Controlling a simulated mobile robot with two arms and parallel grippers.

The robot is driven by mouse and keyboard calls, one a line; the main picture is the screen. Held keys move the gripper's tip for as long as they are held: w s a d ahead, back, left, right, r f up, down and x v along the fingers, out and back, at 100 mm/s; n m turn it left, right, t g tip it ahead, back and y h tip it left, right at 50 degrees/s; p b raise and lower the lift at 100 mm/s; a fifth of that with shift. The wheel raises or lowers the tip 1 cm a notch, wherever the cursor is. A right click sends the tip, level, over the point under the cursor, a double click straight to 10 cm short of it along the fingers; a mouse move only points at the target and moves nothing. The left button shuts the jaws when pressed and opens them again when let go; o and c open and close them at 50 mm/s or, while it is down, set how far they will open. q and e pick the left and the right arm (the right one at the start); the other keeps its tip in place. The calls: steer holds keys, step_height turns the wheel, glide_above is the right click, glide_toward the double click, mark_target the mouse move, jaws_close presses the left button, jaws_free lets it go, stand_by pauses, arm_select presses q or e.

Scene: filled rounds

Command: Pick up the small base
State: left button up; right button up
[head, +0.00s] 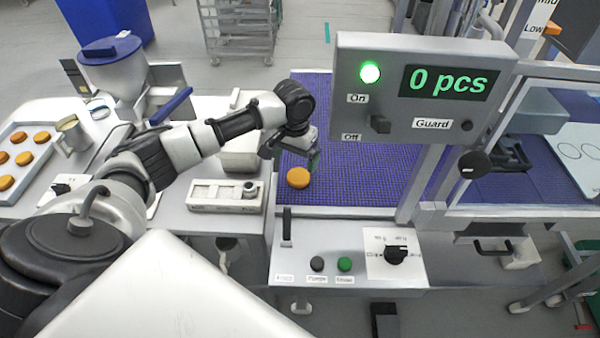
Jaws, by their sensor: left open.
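A small round orange-brown base (298,178) lies flat on the blue belt, near the belt's front left edge. My left gripper (291,158) is just behind and above it, pointing down, with its fingers apart and nothing seen between them. Whether a finger touches the base cannot be told from this view. More round bases of similar colour sit on a tray (20,186) at the far left. My right gripper is not in view.
A control box (420,90) reading "0 pcs", with a lit green lamp, stands over the belt (350,180). A front panel (345,250) has buttons and a knob. A metal jug (72,135) and a hopper (115,70) stand left. The belt right of the base is clear.

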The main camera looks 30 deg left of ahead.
mark_target(299, 172)
arm_select(q)
steer(key=shift+s+f, duration=0.1)
steer(key=shift+f, duration=0.55)
steer(key=f, duration=0.1)
steer(key=f+p, duration=0.1)
steer(key=f, duration=0.1)
steer(key=w+d+f, duration=0.1)
steer(key=shift+f+p, duration=0.3)
steer(key=shift+a+f, duration=0.1)
steer(key=shift+f, duration=0.2)
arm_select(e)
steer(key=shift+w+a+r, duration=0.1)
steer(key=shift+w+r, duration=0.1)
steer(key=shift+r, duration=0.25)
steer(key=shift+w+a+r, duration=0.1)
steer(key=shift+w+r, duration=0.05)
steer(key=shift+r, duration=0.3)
arm_select(q)
steer(key=shift+c, duration=0.4)
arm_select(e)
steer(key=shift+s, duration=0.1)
arm_select(q)
steer(key=c, duration=0.7)
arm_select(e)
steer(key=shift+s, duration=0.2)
